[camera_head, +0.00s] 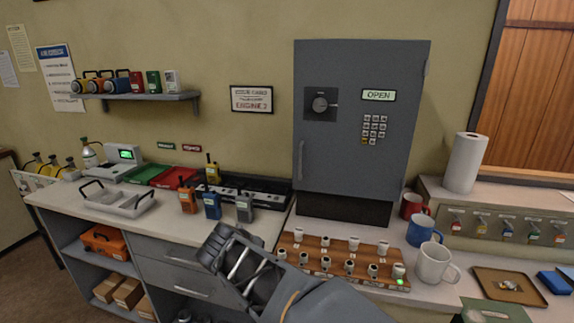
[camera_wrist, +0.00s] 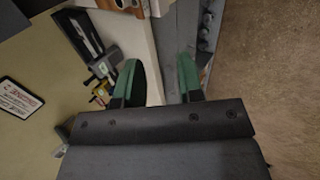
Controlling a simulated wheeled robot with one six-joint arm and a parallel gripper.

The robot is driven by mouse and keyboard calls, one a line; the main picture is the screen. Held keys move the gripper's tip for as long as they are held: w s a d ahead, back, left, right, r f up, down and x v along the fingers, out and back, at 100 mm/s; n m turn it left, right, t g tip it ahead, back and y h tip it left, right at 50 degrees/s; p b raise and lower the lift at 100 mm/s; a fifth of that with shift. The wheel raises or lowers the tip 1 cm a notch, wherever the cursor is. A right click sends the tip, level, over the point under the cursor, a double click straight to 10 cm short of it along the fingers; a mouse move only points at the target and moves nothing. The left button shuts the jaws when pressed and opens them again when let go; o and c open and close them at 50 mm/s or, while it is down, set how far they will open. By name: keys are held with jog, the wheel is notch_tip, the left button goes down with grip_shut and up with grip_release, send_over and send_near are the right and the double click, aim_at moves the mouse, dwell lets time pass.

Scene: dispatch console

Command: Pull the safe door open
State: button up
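The grey safe (camera_head: 345,160) stands on the counter against the wall. Its door (camera_head: 340,70) looks shut, with a dial (camera_head: 319,103), a keypad (camera_head: 374,129) and a lit display reading OPEN (camera_head: 379,95). A vertical bar handle (camera_head: 300,160) is on the door's left side. My gripper (camera_wrist: 159,75) is open in the wrist view, its two green fingers apart with nothing held between them. In the head view my arm reaches up from the bottom, below and left of the safe; the fingers cannot be made out there. The safe is not recognisable in the wrist view.
A wooden rack (camera_head: 335,262) with several knobs lies in front of the safe. Mugs (camera_head: 434,262) stand to its right. Radios (camera_head: 212,205) and a black keyboard-like unit (camera_head: 250,189) are left of it. The space before the door's upper part is clear.

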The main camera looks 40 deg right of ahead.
jog(key=w+d+r+n+h+b, duration=0.1)
jog(key=w+d+r+n+h, duration=0.15)
jog(key=d+n, duration=0.2)
jog(key=w+d+r+n+h, duration=0.2)
jog(key=d+r+n+h, duration=0.15)
jog(key=d, duration=0.25)
jog(key=n+t+h+b, duration=0.1)
jog(key=n+t+h, duration=0.1)
jog(key=n+h, duration=0.4)
send_near(300, 163)
jog(key=shift+n+t+y, duration=0.4)
jog(key=shift+n+y, duration=0.3)
jog(key=shift+s+r+p+x, duration=0.15)
jog(key=shift+p+x, duration=0.15)
jog(key=shift+x, duration=1.45)
jog(key=shift+r+p+x, duration=0.15)
jog(key=shift+p+x, duration=0.2)
jog(key=shift+x, duration=1.4)
jog(key=shift+s+r+p+x, duration=0.1)
jog(key=shift+p+x, duration=0.2)
jog(key=shift+x, duration=1.45)
jog(key=shift+d, duration=0.1)
grip_shut()
